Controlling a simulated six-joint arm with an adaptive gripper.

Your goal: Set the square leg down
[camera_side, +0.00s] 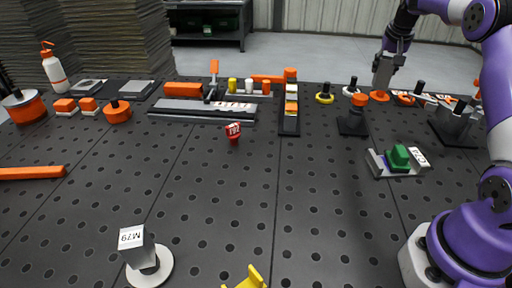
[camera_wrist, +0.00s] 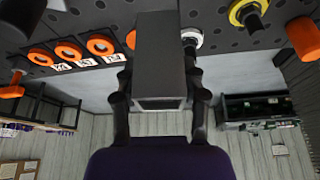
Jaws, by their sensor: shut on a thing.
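The square leg (camera_side: 383,72) is a grey, square-sided bar in my gripper (camera_side: 392,55) at the back right of the table in the side view. In the wrist view the leg (camera_wrist: 160,55) fills the middle, with one dark finger of my gripper (camera_wrist: 159,95) on each side of it. The leg's lower end is just above or at an orange ring (camera_side: 379,96); I cannot tell whether they touch. My fingers hide part of the leg's sides.
Orange rings with labels (camera_side: 404,98) lie to the right, and a white ring (camera_side: 350,91) and yellow ring (camera_side: 325,98) to the left. A black stand with an orange top (camera_side: 358,101) is close in front. The black perforated table (camera_side: 300,210) is mostly clear at centre.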

